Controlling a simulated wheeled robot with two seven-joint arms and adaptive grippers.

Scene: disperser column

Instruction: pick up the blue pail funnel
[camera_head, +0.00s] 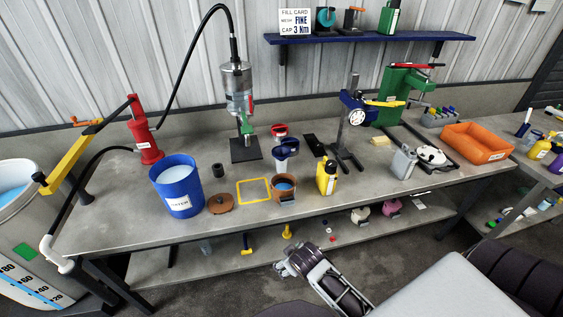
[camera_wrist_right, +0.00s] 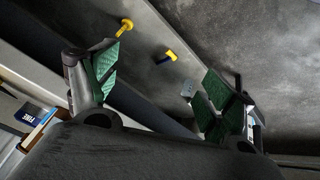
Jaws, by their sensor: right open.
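A blue pail (camera_head: 177,190) labelled WATER stands upright at the left front of the bench, with light blue contents. A smaller blue-rimmed, funnel-like piece (camera_head: 286,148) stands near the bench's middle; I cannot tell for certain which of these is the blue pail funnel. My right gripper (camera_head: 287,265) is low in front of the bench, below the top and apart from both. In the right wrist view its green-padded fingers (camera_wrist_right: 160,78) are spread wide with nothing between them. My left gripper is not in view.
The bench top (camera_head: 120,190) also holds a brown lid (camera_head: 221,203), a yellow square frame (camera_head: 253,191), a yellow bottle (camera_head: 326,178) and a red pump (camera_head: 145,137). A lower shelf (camera_head: 215,265) holds small yellow pieces (camera_head: 287,231). An orange bin (camera_head: 478,143) sits at the right.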

